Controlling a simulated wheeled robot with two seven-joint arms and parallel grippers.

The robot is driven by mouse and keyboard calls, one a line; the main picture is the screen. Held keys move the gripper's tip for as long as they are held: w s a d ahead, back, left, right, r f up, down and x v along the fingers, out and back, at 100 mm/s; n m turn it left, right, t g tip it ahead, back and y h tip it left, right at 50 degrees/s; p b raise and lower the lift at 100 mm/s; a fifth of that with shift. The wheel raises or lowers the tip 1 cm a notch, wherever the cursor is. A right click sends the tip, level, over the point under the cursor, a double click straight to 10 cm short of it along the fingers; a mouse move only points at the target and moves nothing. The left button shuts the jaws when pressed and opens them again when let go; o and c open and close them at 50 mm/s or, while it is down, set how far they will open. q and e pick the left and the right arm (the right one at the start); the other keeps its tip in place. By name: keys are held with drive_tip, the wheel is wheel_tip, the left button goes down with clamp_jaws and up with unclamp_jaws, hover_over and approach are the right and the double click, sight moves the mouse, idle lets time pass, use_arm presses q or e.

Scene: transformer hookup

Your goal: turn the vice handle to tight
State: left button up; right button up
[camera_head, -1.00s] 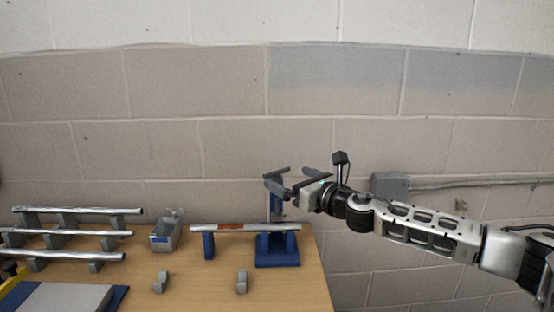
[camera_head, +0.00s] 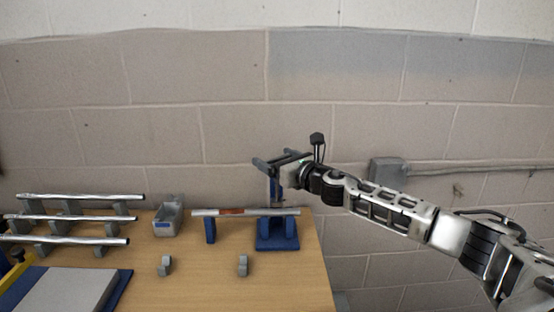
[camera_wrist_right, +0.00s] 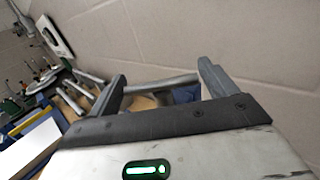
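The blue vice (camera_head: 277,243) stands at the table's back right, with a grey pipe (camera_head: 262,212) with a red mark across it. The grey bar handle (camera_head: 277,160) is at the top of the vice's upright. My right gripper (camera_head: 268,160) is at the handle, coming in from the right. In the right wrist view its two fingers (camera_wrist_right: 162,82) are wide apart, and the handle bar (camera_wrist_right: 160,84) runs crosswise between them. I cannot tell whether the fingers touch it. My left gripper is not in view.
Several shiny pipes (camera_head: 70,219) lie on grey supports at the left. A grey bin (camera_head: 168,218) and two small grey blocks (camera_head: 243,266) stand on the wooden table (camera_head: 205,285). A grey wall box (camera_head: 387,171) with conduit is behind my right arm.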

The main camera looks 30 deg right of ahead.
drive_tip(key=shift+m+h, duration=0.4)
drive_tip(key=shift+h, duration=0.2)
drive_tip(key=shift+m+h, duration=0.3)
drive_tip(key=shift+h, duration=0.2)
drive_tip(key=m+g+h, duration=0.1)
drive_tip(key=m+h, duration=0.1)
drive_tip(key=h, duration=0.1)
drive_tip(key=m+h, duration=0.3)
drive_tip(key=h, duration=0.1)
drive_tip(key=shift+a+g, duration=0.15)
drive_tip(key=shift+g, duration=0.25)
drive_tip(key=m+g+h, duration=0.5)
drive_tip(key=h, duration=0.2)
drive_tip(key=shift+m+g, duration=0.4)
